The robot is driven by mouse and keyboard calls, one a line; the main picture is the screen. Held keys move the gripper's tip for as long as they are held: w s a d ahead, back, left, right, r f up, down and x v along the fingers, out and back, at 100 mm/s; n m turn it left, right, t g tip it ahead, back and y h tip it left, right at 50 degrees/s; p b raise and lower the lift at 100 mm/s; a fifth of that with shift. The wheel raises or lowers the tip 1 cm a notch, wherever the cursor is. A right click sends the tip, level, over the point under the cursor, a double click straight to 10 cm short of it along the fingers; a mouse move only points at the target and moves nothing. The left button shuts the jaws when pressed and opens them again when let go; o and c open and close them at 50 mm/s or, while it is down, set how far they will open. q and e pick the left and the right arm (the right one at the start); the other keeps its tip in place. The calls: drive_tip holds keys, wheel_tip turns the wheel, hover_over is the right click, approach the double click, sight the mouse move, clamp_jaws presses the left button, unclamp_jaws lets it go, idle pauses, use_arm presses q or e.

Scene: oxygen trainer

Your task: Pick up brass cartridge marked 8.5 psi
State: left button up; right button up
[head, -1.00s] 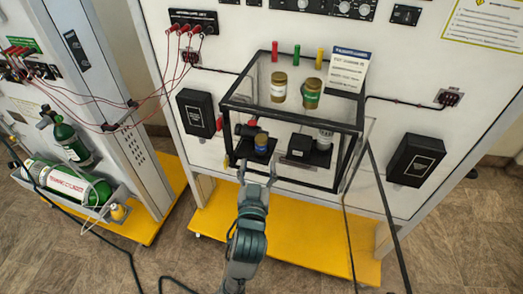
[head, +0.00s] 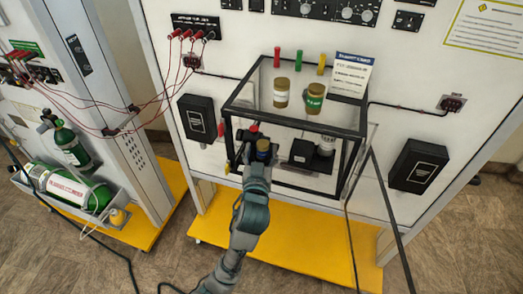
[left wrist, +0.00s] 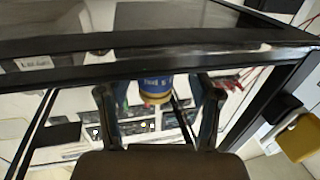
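A brass cartridge with a blue band (head: 263,146) stands in the lower part of the black-framed case. In the left wrist view the blue-banded cartridge (left wrist: 155,86) shows beyond and between my fingertips, with a gap on each side. Its marking is too small to read. My left gripper (head: 260,158) is open at the front of the case, its fingers either side of the cartridge; the fingers (left wrist: 160,100) also show in the wrist view. Two more brass cartridges, one with a white band (head: 281,93) and one with a green band (head: 314,98), stand on top. My right gripper is not in view.
The case's black frame bars (head: 295,122) run above and beside my gripper. A black device (head: 302,152) stands inside to the right. A label card (head: 351,74) leans behind the top. Red cables and green cylinders (head: 72,188) are at left.

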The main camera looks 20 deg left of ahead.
use_arm(q)
drive_tip(key=shift+d, duration=0.4)
clamp_jaws()
drive_tip(key=shift+a, duration=0.1)
